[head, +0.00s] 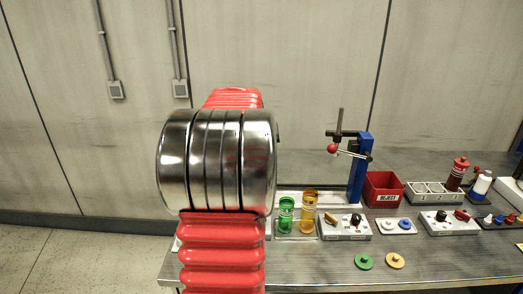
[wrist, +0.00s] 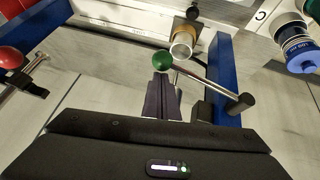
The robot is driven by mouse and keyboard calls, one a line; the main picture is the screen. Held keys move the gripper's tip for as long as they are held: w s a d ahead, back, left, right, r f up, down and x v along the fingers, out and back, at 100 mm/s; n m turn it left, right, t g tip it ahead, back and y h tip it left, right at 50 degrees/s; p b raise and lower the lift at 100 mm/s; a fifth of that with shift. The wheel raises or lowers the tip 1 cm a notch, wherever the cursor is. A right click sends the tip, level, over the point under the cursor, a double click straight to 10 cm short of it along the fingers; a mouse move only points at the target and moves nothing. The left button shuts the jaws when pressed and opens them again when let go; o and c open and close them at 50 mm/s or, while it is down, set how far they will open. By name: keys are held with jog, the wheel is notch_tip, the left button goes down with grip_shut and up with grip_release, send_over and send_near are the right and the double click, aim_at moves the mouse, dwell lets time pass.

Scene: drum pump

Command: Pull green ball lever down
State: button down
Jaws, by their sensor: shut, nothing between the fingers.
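In the wrist view, a green ball (wrist: 163,60) sits on the end of a metal lever rod (wrist: 205,78), which runs right to a dark pivot beside a blue post (wrist: 229,75). My gripper (wrist: 162,82) is shut and empty, its dark fingertips right by the ball; I cannot tell whether they touch it. In the head view my red and silver arm fills the centre-left and hides my gripper and the green ball.
A red ball lever (head: 332,148) stands on another blue post (head: 361,170); a red ball (wrist: 10,57) also shows in the wrist view. A red REJECT bin (head: 383,188), green cylinder (head: 286,214), yellow cylinder (head: 308,212) and switch boxes crowd the bench.

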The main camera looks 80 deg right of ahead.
jog(key=shift+s+f+t, duration=0.1)
jog(key=shift+f+t, duration=0.6)
jog(key=shift+f, duration=0.3)
jog(key=shift+w+f, duration=0.25)
jog(key=shift+f, duration=0.9)
jog(key=shift+r, duration=0.2)
jog(key=shift+r, duration=0.65)
jog(key=shift+a+r, duration=0.1)
jog(key=shift+r, duration=0.05)
jog(key=shift+a+r, duration=0.15)
jog(key=shift+r, duration=0.1)
jog(key=s+v, duration=0.1)
jog(key=v, duration=0.8)
jog(key=shift+s+d, duration=0.25)
jog(key=shift+s, duration=0.15)
